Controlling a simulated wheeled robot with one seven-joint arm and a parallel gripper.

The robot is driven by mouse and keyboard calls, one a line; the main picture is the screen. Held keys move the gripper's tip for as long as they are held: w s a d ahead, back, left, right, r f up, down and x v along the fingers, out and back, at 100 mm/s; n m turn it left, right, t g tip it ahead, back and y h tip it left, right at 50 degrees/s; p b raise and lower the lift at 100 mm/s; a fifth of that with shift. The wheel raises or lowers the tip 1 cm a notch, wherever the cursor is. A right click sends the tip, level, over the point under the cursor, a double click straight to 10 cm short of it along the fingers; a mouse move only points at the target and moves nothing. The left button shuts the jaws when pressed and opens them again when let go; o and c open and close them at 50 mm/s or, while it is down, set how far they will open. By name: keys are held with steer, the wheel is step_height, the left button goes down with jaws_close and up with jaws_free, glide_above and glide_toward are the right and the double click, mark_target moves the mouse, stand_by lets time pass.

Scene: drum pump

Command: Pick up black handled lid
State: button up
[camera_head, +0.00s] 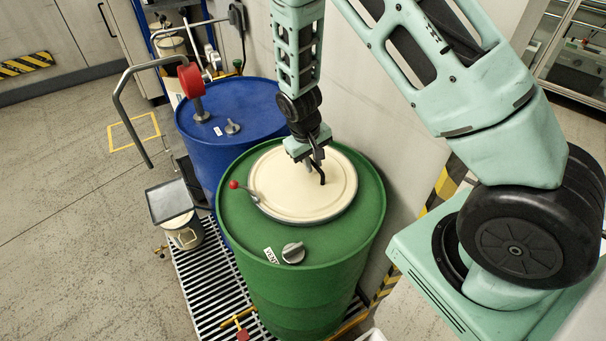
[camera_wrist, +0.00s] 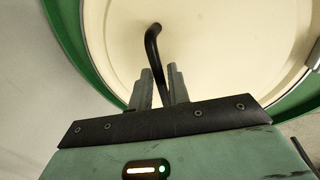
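The cream lid (camera_head: 290,200) is a round disc with a black bent handle (camera_head: 321,171) on top. It lies on the green drum (camera_head: 320,250). My gripper (camera_head: 312,160) is above the lid, pointing down at the handle. In the wrist view, the black handle (camera_wrist: 152,45) rises from the cream lid (camera_wrist: 215,45) and runs between the two grey fingers of my gripper (camera_wrist: 162,80). The fingers stand apart on either side of the handle, with narrow gaps showing. The lower part of the handle is hidden behind the gripper body.
A red-knobbed lever (camera_head: 235,185) sits at the lid's left edge, and a grey vent cap (camera_head: 293,252) is in front. A blue drum (camera_head: 225,115) with a red-headed pump (camera_head: 190,80) stands behind left. A wall is close behind the green drum.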

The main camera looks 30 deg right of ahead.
steer(key=shift+d+f, duration=0.1)
steer(key=shift+f, duration=0.45)
jaws_close()
